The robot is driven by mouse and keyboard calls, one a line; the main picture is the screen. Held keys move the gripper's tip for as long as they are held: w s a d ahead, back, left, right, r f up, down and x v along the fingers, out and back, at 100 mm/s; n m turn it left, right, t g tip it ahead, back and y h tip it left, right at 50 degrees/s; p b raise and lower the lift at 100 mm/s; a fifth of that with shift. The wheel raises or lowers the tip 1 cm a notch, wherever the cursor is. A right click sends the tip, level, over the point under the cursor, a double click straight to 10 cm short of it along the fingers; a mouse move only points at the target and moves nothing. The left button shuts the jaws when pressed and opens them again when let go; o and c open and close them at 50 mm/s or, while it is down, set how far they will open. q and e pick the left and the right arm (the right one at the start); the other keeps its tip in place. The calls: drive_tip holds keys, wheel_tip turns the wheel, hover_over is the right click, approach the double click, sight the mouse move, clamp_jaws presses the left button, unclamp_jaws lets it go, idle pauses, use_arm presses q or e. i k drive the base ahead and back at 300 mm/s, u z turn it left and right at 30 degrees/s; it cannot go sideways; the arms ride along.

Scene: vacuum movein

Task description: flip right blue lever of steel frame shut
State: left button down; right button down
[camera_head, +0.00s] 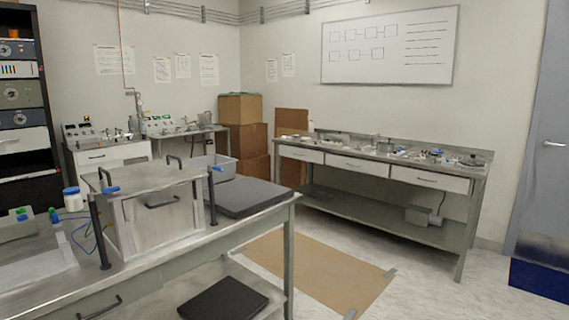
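A steel box (158,222) with a front handle and two lid handles stands on the metal workbench (210,236) at the left. Dark upright posts stand at its front corners. The right post (211,203) carries a blue lever (216,168) at its top, which sticks out to the side. The left post (99,238) carries another blue lever (110,189). Both levers are small here, and I cannot tell whether the right one is open or shut. Neither of my grippers is in view.
A white bottle with a blue lid (73,199) stands left. A brown mat (315,270) covers floor between this bench and the right workbench (395,222).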

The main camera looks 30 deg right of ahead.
sight(210, 167)
drive_tip(key=z, duration=0.55)
drive_tip(key=i, duration=1.55)
drive_tip(key=u, duration=0.6)
